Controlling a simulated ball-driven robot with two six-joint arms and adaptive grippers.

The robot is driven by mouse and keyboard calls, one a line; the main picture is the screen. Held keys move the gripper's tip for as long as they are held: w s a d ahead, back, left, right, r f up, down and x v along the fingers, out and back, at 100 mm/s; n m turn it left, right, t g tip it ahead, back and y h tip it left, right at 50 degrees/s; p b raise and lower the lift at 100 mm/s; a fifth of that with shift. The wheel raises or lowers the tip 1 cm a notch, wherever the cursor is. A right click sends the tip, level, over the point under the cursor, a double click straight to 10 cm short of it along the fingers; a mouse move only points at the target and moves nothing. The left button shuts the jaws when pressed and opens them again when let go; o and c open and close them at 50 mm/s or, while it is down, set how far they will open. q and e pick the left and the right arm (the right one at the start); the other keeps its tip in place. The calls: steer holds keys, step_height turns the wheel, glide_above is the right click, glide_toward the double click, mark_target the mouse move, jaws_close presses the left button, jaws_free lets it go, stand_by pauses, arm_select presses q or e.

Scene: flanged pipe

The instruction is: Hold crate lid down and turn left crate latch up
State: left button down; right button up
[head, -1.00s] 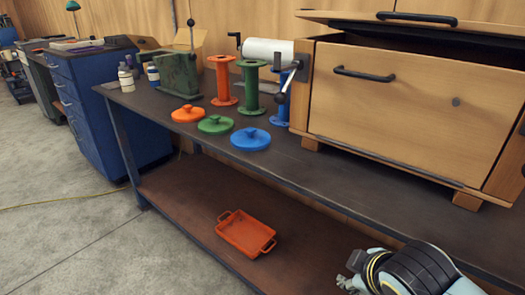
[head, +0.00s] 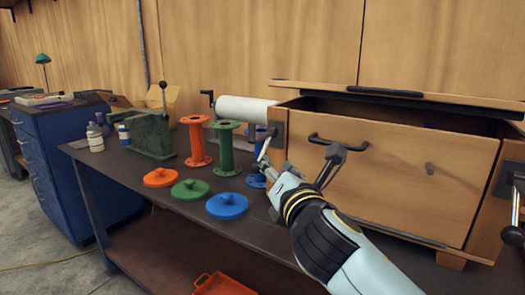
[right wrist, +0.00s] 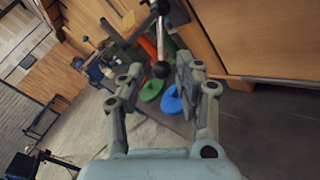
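The wooden crate (head: 390,185) stands at the right of the bench in the head view. Its lid (head: 400,97) sits raised, with a dark gap above the front panel. The left latch (head: 264,150) is on the crate's left front corner, its lever slanting down and left. My right gripper (head: 298,162) is open in front of that corner. In the right wrist view, the latch's dark knob (right wrist: 161,70) appears between the open fingers of the right gripper (right wrist: 155,75); I cannot tell if they touch it. My left gripper is not in view.
Orange, green and blue flanged pipes (head: 226,150) stand left of the crate, with a blue disc (head: 227,206) and two others before them. A white roll (head: 245,110) lies behind. The right latch (head: 515,205) is at the right edge. An orange tray (head: 222,285) lies below.

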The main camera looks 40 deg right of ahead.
mark_target(264, 152)
steer(key=x, duration=1)
steer(key=shift+w, duration=0.15)
jaws_close()
